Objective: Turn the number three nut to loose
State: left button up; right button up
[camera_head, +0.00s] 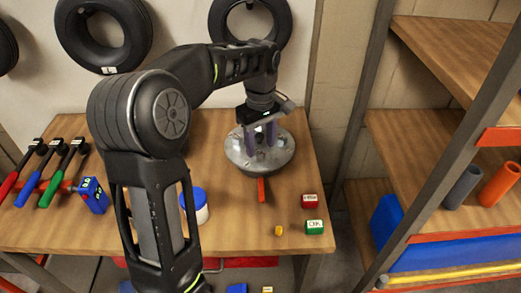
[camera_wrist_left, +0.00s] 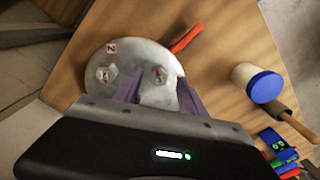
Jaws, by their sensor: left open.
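A round grey metal disc (camera_head: 236,157) with nuts and small number labels sits on the wooden table; an orange-red handle (camera_head: 262,190) sticks out from it toward the front. The disc also shows in the left wrist view (camera_wrist_left: 140,50). There, one nut (camera_wrist_left: 158,75) with a label, its number hard to read, appears between the fingertips. Another nut (camera_wrist_left: 103,75) and a "2" label (camera_wrist_left: 111,47) lie to the left. My left gripper (camera_head: 260,150) is open, pointing down over the disc, its purple fingers apart. Whether they touch the nut is unclear. My right gripper is not in view.
A white pot with a blue lid (camera_head: 201,205) stands left of the disc. Red, blue and green-handled hammers (camera_head: 55,165) lie at the left. Small red (camera_head: 310,201), green (camera_head: 314,227) and yellow (camera_head: 279,230) blocks lie front right. A shelf rack (camera_head: 440,130) stands right.

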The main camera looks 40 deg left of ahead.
aim_at(261, 154)
pick_arm(q)
jog(key=shift+r, duration=2.4)
